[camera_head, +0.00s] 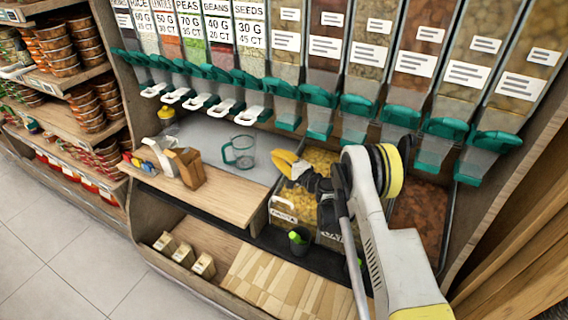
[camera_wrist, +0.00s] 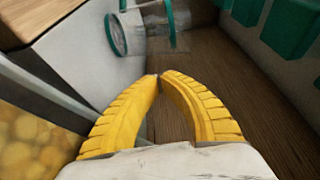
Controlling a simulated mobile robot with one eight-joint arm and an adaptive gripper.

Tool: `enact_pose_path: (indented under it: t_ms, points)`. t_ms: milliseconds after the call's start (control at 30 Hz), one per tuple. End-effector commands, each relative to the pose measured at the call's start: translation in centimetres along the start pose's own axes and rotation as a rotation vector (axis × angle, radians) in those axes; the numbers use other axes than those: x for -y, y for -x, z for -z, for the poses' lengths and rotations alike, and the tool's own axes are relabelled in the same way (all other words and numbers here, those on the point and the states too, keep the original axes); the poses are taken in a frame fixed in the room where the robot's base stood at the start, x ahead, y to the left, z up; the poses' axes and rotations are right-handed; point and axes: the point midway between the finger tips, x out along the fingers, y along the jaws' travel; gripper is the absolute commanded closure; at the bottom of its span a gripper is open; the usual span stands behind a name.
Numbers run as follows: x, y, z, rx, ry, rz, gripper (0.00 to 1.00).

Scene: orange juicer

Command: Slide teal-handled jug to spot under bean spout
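The clear jug (camera_head: 244,153) with a teal handle (camera_head: 228,153) stands upright on the grey counter, left of my gripper (camera_head: 284,162). In the wrist view the teal handle (camera_wrist: 116,34) and part of the clear jug (camera_wrist: 158,28) show beyond the fingertips; its top is cut off. My yellow gripper (camera_wrist: 159,76) has its fingertips together, with nothing between them, apart from the jug. The beans dispenser (camera_head: 218,30) is on the back wall among the labelled ones. A row of white-tipped spouts hangs below; the beans spout appears to be this one (camera_head: 224,107), left of and behind the jug.
Open bins of yellow food (camera_head: 320,160) lie under and beside my arm. Grey counter (camera_head: 200,135) between the jug and the spouts looks clear.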

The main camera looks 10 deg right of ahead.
Motion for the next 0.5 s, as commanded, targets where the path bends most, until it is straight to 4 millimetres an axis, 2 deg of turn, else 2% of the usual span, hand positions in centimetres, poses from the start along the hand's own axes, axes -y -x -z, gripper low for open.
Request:
enact_pose_path:
  t_ms: [33, 167, 300, 500]
  points:
    - [-0.3, -1.2, -0.1, 0.001, 0.0, 0.0, 1.0]
    - [-0.3, -3.7, -0.3, 0.002, 0.0, 0.0, 1.0]
    - [-0.2, -5.0, -1.9, 0.001, 0.0, 0.0, 1.0]
    - [-0.1, -6.0, -2.8, 0.001, 0.0, 0.0, 1.0]
